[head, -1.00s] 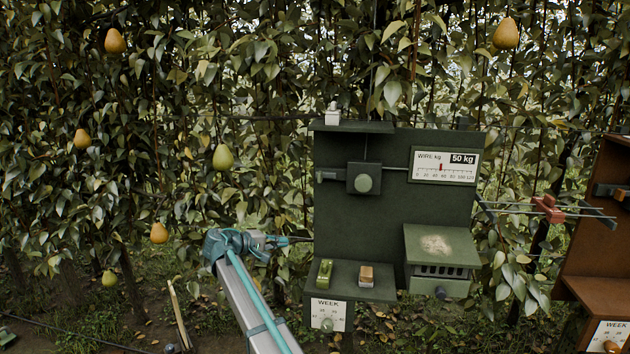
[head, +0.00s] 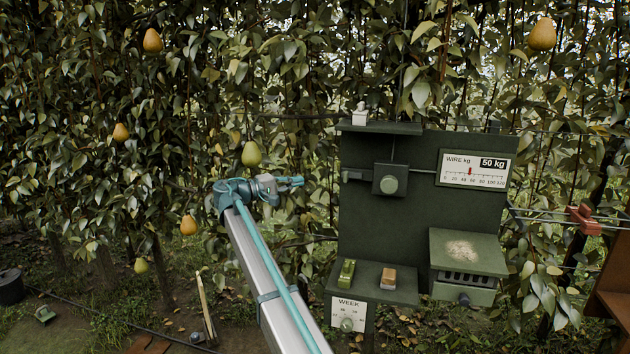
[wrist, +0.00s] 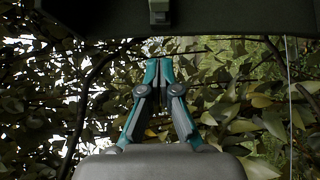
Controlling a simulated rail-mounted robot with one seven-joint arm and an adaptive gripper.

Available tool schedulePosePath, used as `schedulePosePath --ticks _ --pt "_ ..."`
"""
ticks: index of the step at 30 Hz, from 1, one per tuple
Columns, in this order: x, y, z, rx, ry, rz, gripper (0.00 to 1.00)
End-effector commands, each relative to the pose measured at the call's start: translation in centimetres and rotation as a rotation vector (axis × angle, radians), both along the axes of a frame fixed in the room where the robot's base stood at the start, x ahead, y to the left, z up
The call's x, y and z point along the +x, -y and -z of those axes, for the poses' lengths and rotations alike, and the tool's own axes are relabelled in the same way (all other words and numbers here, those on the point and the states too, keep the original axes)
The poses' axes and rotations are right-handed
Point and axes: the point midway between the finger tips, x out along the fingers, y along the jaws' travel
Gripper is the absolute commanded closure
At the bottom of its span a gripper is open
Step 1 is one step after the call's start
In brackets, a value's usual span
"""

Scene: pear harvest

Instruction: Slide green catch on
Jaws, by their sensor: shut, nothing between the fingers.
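The green catch (head: 346,272) sits on the left of the low shelf of the dark green panel (head: 375,225). A tan catch (head: 388,278) sits to its right on the same shelf. My gripper (head: 290,182) is left of the panel in the head view, higher than the shelf and apart from the catch. In the wrist view my gripper's fingers (wrist: 159,68) are shut with nothing between them. A small grey-green block (wrist: 159,11) under a dark edge shows beyond them; I cannot tell which part it is.
A WEEK dial (head: 347,324) hangs below the shelf. A vented box (head: 463,289) juts out at right. Pears (head: 251,154) and leaves stand behind and left.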

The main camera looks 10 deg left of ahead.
Motion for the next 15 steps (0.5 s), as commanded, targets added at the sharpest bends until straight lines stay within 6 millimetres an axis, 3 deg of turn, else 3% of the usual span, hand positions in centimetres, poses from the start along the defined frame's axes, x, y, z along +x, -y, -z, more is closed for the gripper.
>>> schedulePosePath --ticks 15 --pt "5.6 6.9 -0.3 0.001 -0.001 0.001 1.0"
